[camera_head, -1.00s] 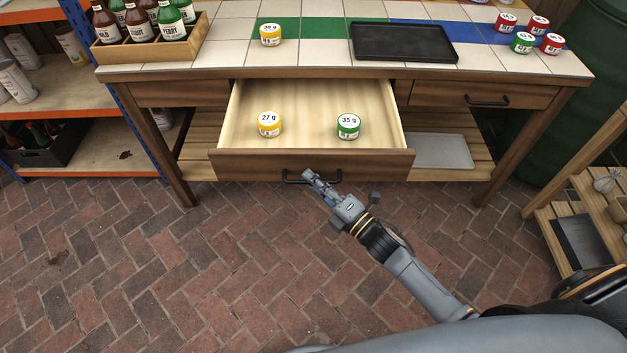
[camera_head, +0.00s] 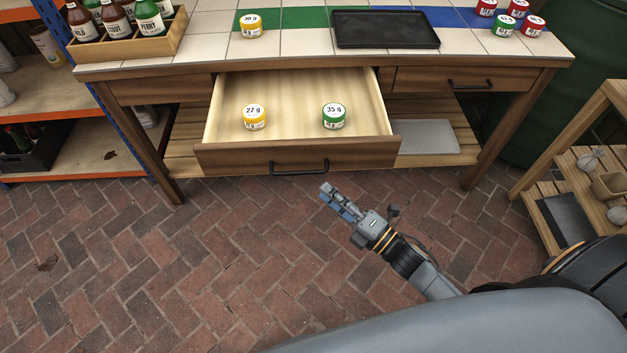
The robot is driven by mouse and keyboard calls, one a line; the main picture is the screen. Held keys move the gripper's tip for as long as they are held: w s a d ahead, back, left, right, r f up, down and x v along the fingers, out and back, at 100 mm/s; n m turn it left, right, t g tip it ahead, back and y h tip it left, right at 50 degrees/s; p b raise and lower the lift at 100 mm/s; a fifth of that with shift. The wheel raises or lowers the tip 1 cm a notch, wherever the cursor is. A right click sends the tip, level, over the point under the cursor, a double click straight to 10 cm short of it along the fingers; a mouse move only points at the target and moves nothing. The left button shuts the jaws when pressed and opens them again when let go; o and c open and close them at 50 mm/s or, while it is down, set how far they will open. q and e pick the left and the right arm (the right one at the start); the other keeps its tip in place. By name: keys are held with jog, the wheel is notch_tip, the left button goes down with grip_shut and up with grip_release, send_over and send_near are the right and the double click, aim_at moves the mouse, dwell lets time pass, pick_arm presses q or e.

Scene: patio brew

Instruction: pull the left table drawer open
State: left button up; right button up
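The left table drawer (camera_head: 297,155) stands pulled out from under the tiled table. Its dark bar handle (camera_head: 299,167) is on the front panel. Inside lie a yellow weight-labelled jar marked 27 g (camera_head: 254,117) and a green jar marked 35 g (camera_head: 333,116). My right gripper (camera_head: 331,200) is below and to the right of the handle, apart from it, and nothing shows in it. Its fingers are small in the picture, and I cannot tell how far apart they are. My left gripper is not in view.
The tabletop (camera_head: 300,42) carries a wooden bottle crate (camera_head: 130,47), a yellow 30 g jar (camera_head: 250,26), a black tray (camera_head: 386,30) and several jars at right. A closed drawer (camera_head: 470,79) is on the right. Brick floor (camera_head: 190,260) in front is clear.

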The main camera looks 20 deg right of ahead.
jog(key=shift+v, duration=1.45)
